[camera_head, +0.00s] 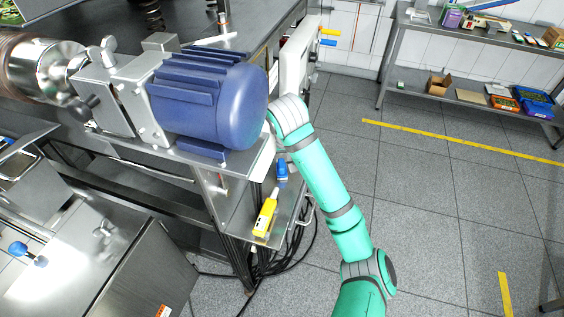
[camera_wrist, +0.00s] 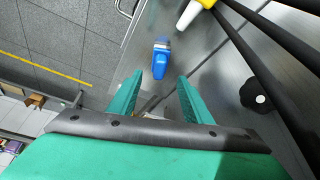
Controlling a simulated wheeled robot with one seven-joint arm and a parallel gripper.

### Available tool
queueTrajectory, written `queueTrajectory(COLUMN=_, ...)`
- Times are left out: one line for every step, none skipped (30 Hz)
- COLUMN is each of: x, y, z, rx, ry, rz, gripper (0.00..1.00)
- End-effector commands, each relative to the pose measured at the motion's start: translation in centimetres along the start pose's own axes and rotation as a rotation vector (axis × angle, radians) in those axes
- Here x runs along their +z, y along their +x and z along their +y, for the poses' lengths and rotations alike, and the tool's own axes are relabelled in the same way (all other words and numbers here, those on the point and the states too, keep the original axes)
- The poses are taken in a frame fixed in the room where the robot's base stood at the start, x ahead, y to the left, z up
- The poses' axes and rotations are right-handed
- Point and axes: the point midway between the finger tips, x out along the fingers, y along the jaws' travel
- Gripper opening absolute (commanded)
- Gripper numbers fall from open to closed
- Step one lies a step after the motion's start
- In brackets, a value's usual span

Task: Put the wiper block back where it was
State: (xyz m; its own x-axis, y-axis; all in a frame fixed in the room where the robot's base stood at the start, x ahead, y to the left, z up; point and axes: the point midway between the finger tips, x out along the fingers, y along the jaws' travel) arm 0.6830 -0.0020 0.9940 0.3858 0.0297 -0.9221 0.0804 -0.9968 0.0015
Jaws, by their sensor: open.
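A small blue piece with a pale top edge, probably the wiper block (camera_wrist: 161,60), lies on the grey metal shelf (camera_wrist: 205,35). In the head view the blue piece (camera_head: 281,172) is next to a yellow bottle (camera_head: 265,214). My gripper (camera_wrist: 160,77) is open, its two green fingers apart with nothing held between them. The blue piece appears just past the fingertips, roughly centred between them; whether they touch I cannot tell. In the head view my gripper is hidden behind the blue motor.
The large blue motor (camera_head: 210,100) stands left of my arm. Black cables (camera_head: 285,262) hang below the shelf, and a black knob (camera_wrist: 256,96) is right of the fingers. A rack (camera_head: 470,45) with boxes stands at the back right.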

Motion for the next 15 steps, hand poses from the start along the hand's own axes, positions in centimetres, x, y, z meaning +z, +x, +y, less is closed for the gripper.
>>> queueTrajectory(x=-0.2, y=-0.9, z=0.2, rx=0.005, ry=-0.002, rz=0.004, gripper=0.45)
queueTrajectory(x=-0.1, y=-1.3, z=0.2, rx=0.005, ry=-0.003, rz=0.004, gripper=0.45)
queueTrajectory(x=-0.1, y=-1.8, z=0.3, rx=0.006, ry=0.000, rz=0.003, gripper=0.45)
queueTrajectory(x=-0.1, y=-2.1, z=0.3, rx=0.006, ry=-0.001, rz=0.002, gripper=0.45)
queueTrajectory(x=-0.1, y=-2.4, z=0.3, rx=0.006, ry=0.000, rz=0.001, gripper=0.45)
queueTrajectory(x=-0.1, y=-2.9, z=0.3, rx=0.005, ry=-0.001, rz=0.002, gripper=0.45)
queueTrajectory(x=-0.1, y=-3.1, z=0.2, rx=0.005, ry=-0.001, rz=0.002, gripper=0.45)
queueTrajectory(x=-0.1, y=-3.4, z=0.2, rx=0.004, ry=-0.001, rz=0.002, gripper=0.45)
queueTrajectory(x=-0.1, y=-3.7, z=0.1, rx=0.003, ry=-0.002, rz=0.002, gripper=0.45)
queueTrajectory(x=-0.1, y=-3.8, z=0.0, rx=0.003, ry=-0.003, rz=0.002, gripper=0.45)
queueTrajectory(x=-0.1, y=-4.0, z=-0.1, rx=0.002, ry=-0.004, rz=0.001, gripper=0.45)
queueTrajectory(x=0.0, y=-4.1, z=-0.2, rx=0.001, ry=-0.005, rz=0.000, gripper=0.45)
queueTrajectory(x=0.0, y=-4.1, z=-0.2, rx=0.000, ry=-0.005, rz=-0.001, gripper=0.45)
queueTrajectory(x=0.0, y=-4.2, z=-0.2, rx=0.000, ry=-0.004, rz=-0.001, gripper=0.45)
queueTrajectory(x=0.0, y=-4.2, z=-0.2, rx=0.001, ry=-0.003, rz=-0.002, gripper=0.45)
